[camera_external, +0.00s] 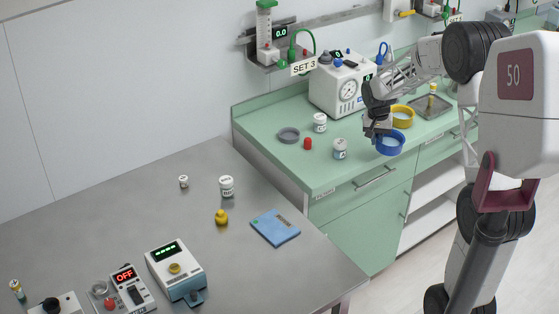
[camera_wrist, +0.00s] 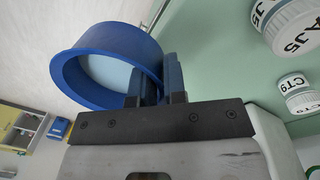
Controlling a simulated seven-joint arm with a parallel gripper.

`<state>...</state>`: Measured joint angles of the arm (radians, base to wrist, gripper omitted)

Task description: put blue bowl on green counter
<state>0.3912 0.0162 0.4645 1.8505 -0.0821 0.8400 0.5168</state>
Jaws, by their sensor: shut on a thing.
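The blue bowl (camera_external: 389,147) is at the front edge of the green counter (camera_external: 270,118) in the external view. It also fills the upper left of the wrist view (camera_wrist: 75,75), tilted in the picture. My gripper (camera_external: 377,130) is shut on the bowl's rim, with one finger on each side of the wall. The fingers show close together in the wrist view (camera_wrist: 160,82). The green counter also shows in the wrist view (camera_wrist: 215,60). I cannot tell whether the bowl's base touches it.
Near the bowl are a yellow bowl (camera_external: 403,116), a white jar (camera_external: 340,149), another jar (camera_external: 320,123), a red cap (camera_external: 308,144) and a grey dish (camera_external: 288,135). A gauge machine (camera_external: 342,85) stands behind. The counter's front left is clear. A steel table (camera_external: 130,220) stands at left.

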